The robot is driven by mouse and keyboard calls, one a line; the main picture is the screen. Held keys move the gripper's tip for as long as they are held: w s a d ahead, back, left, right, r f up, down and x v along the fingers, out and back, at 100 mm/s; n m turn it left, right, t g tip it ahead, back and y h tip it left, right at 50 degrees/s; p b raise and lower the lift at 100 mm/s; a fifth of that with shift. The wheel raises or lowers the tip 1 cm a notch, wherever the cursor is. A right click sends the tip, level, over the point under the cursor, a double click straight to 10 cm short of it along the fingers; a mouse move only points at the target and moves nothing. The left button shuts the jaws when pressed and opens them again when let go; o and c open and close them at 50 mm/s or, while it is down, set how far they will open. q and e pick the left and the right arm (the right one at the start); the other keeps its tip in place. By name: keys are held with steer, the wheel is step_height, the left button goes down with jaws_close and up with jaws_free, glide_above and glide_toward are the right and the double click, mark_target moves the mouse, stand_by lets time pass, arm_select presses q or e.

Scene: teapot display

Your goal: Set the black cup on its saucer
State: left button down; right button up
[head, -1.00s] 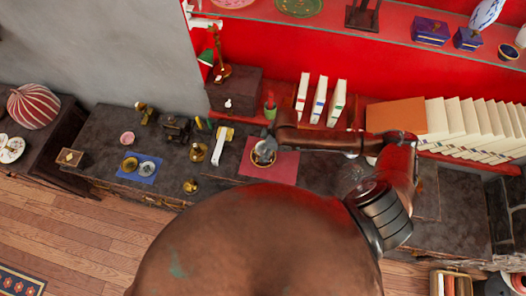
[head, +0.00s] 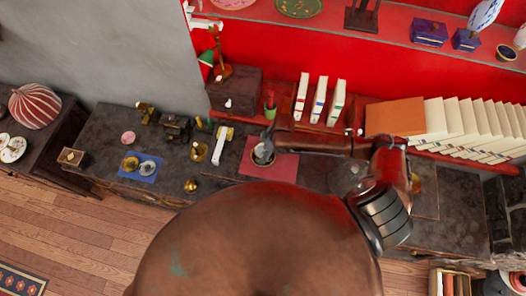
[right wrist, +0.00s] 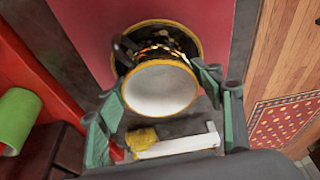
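The black cup (right wrist: 160,88), with a yellow rim, white inside and dark handle, shows in the right wrist view over its dark, yellow-rimmed saucer (right wrist: 193,38). The cup looks seated on the saucer, but its base is hidden. The saucer lies on a red mat (right wrist: 90,25). In the head view the cup (head: 263,157) is small on the red mat (head: 284,167). My right gripper (right wrist: 160,82) is open, its green-padded fingers apart on either side of the cup's near rim. In the head view the right gripper (head: 267,143) is just behind the cup. My left gripper is not in view.
A white block-like item (head: 222,148) and brass pieces (head: 191,185) stand left of the mat. A blue mat (head: 150,177) with small vessels lies farther left. White-spined books (head: 319,100) stand behind. A green cylinder (right wrist: 15,112) is left in the wrist view.

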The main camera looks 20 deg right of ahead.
steer(key=shift+o, duration=1.4)
steer(key=v, duration=1.2)
steer(key=shift+r+b, duration=0.15)
steer(key=shift+b, duration=0.2)
